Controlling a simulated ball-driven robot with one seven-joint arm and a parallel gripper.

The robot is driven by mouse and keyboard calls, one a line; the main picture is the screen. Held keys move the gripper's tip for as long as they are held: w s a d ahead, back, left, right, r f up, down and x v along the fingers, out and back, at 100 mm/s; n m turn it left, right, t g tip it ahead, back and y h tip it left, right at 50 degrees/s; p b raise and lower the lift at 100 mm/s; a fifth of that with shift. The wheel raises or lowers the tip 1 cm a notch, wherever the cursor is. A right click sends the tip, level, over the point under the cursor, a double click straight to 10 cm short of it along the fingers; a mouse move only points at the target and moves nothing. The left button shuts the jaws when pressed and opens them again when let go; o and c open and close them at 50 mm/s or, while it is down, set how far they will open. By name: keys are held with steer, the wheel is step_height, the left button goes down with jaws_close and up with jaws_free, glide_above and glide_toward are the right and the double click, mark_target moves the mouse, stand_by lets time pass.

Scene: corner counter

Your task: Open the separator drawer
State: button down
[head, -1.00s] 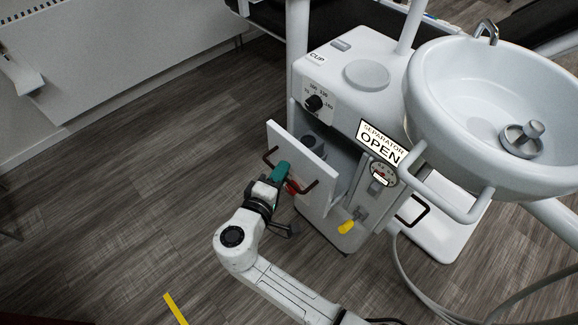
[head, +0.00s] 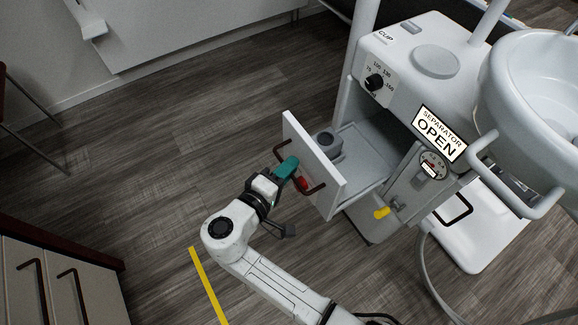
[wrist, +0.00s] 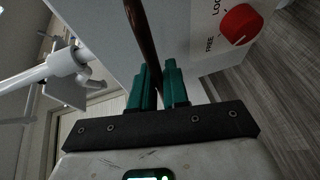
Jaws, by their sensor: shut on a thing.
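The separator drawer (head: 309,157) is a white-fronted drawer low in the dental unit. It stands well out of the cabinet, and its grey inside shows with a dark round canister (head: 327,146) in it. A dark brown bar handle (head: 279,155) runs across its front. My gripper (head: 293,172), with green fingers, is at the front. In the wrist view my gripper (wrist: 156,85) is shut on the handle (wrist: 140,38), which passes between the fingers. A red knob (wrist: 241,24) marked FREE and LOCK sits on the front beside them; it also shows in the head view (head: 303,184).
A sign reading SEPARATOR OPEN (head: 439,135) is on the unit above the drawer. A yellow lever (head: 382,213) is right of the drawer. A white basin (head: 545,90) is at right. Wood floor is clear left of the drawer; a cabinet (head: 50,285) stands at lower left.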

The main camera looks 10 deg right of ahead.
steer(key=c, duration=1.2)
jaws_free()
steer(key=p+v, duration=0.1)
steer(key=v, duration=0.9)
steer(key=shift+s+a, duration=0.3)
